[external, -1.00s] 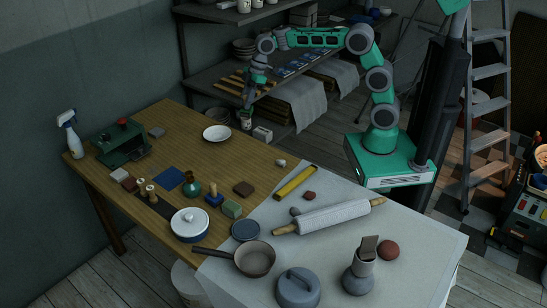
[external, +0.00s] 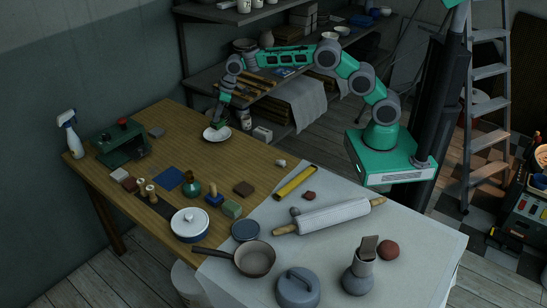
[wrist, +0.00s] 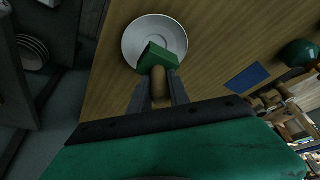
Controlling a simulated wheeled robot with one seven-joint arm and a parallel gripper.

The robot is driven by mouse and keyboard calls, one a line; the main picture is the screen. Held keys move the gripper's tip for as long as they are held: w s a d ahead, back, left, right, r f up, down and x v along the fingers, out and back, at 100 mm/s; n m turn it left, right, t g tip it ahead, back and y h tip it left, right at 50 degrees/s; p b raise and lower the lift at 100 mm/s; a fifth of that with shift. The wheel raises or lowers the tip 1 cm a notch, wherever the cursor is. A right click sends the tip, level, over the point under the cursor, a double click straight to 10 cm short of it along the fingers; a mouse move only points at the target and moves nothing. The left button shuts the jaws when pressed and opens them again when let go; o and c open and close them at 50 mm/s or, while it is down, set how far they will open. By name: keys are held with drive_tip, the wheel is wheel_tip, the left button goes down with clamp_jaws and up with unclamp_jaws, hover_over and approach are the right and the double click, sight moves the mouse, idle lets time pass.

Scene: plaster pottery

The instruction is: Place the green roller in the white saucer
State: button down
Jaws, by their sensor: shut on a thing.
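My gripper (wrist: 159,88) is shut on the light wooden handle of the green roller (wrist: 157,56). In the wrist view the roller's green head points away from the fingers and overlaps the lower part of the white saucer (wrist: 170,33). The saucer is round and lies on the wooden table. In the external view the gripper (external: 222,112) is above the saucer (external: 211,138), with the roller's head small and dark just over it. I cannot tell whether the head touches the saucer.
The wooden table (external: 240,165) is clear around the saucer. A green press-like machine (external: 123,144) stands at the left. Shelves (external: 205,82) rise behind the table's far edge.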

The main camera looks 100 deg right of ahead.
sight(216, 124)
drive_tip(key=shift+w+f, duration=0.3)
wheel_tip(216, 124, down, 3)
drive_tip(key=shift+w+d+f, duration=0.1)
drive_tip(key=shift+f, duration=0.65)
drive_tip(key=c, duration=1.2)
unclamp_jaws()
drive_tip(key=shift+c, duration=0.2)
drive_tip(key=shift+f, duration=0.1)
drive_tip(key=v, duration=1.3)
drive_tip(key=shift+r, duration=0.25)
